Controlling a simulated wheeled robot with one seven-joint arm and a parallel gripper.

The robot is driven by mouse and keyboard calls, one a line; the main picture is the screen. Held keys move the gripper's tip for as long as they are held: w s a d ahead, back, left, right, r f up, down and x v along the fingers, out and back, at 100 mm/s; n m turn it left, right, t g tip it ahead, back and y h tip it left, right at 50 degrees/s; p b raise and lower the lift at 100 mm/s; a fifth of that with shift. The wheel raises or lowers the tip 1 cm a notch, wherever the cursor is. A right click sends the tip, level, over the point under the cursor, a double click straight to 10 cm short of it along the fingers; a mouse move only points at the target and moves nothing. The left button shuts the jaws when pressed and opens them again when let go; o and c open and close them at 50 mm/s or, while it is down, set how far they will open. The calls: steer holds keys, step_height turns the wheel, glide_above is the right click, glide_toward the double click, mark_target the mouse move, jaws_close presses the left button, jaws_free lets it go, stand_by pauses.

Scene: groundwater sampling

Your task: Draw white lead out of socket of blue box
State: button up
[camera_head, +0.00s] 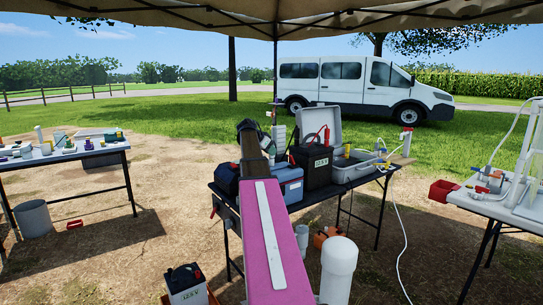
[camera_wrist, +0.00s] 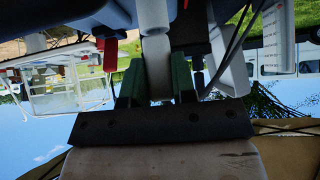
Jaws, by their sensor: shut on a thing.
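My gripper (camera_wrist: 157,72) shows in the wrist view, which appears upside down. Its two green fingers are shut on a pale cylindrical piece (camera_wrist: 156,50), which looks like the plug end of the white lead. Whether this piece still sits in a socket cannot be told. My arm hides part of this table, and my gripper cannot be made out in the head view.
A black box (camera_head: 311,166) and an open grey case (camera_head: 350,167) crowd the middle table (camera_head: 308,204). A white cable (camera_head: 399,235) hangs off its right side. Other loaded tables stand at left (camera_head: 66,156) and right (camera_head: 497,207). A battery (camera_head: 186,285) stands low in front.

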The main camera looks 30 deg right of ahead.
steer(key=shift+r, duration=0.1)
steer(key=shift+r, duration=2.75)
